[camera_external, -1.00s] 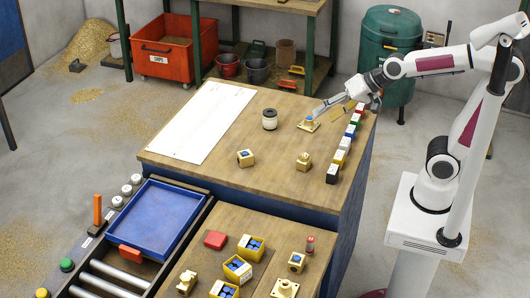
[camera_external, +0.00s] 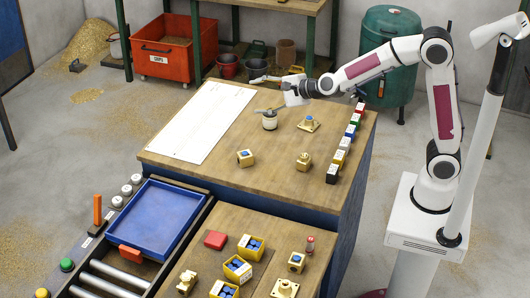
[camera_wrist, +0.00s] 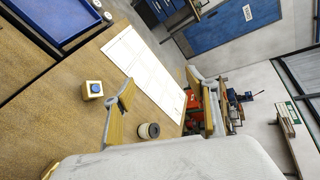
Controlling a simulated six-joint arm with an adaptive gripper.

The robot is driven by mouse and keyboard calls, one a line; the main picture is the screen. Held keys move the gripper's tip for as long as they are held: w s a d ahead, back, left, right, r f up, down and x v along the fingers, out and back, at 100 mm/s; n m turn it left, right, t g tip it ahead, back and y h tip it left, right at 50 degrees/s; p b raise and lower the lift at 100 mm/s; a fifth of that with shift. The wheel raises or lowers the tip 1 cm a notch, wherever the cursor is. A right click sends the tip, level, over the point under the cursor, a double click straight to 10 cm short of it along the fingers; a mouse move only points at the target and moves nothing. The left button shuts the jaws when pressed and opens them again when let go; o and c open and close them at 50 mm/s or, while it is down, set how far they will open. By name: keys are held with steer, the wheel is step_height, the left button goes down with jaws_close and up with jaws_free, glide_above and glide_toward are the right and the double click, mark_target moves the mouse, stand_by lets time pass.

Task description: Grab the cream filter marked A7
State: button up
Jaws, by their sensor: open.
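A cream cylinder with a dark top (camera_external: 269,122), which looks like the filter, stands upright on the wooden table; no A7 marking is legible. It also shows in the wrist view (camera_wrist: 149,131), below the space between the fingers. My gripper (camera_external: 261,93) is open and empty, its fingers spread wide and pointing left in the outside view. One finger overlaps the cylinder's top edge there; I cannot tell whether they touch. In the wrist view, my gripper's fingers (camera_wrist: 163,108) stand either side with nothing between them.
A brass block with a blue top (camera_external: 245,158), another brass part (camera_external: 303,162) and a brass flange (camera_external: 309,126) stand nearby. Several coloured blocks (camera_external: 350,131) line the right edge. A white sheet (camera_external: 205,120) covers the left; a blue tray (camera_external: 165,222) lies lower left.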

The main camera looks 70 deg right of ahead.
steer(key=w+d+f+m+h, duration=0.3)
steer(key=w+d+f+m, duration=0.15)
steer(key=w+m, duration=0.2)
steer(key=m+g+h, duration=0.4)
steer(key=m+h, duration=0.7)
steer(key=m, duration=0.6)
glide_toward(269, 118)
steer(key=w+d, duration=0.3)
steer(key=shift+w+d+r, duration=0.3)
steer(key=shift+w, duration=0.05)
steer(key=shift+s+d+f+m+g+h, duration=0.15)
steer(key=shift+s+f+m+g+h, duration=0.25)
steer(key=shift+m, duration=0.25)
steer(key=shift+x, duration=1.25)
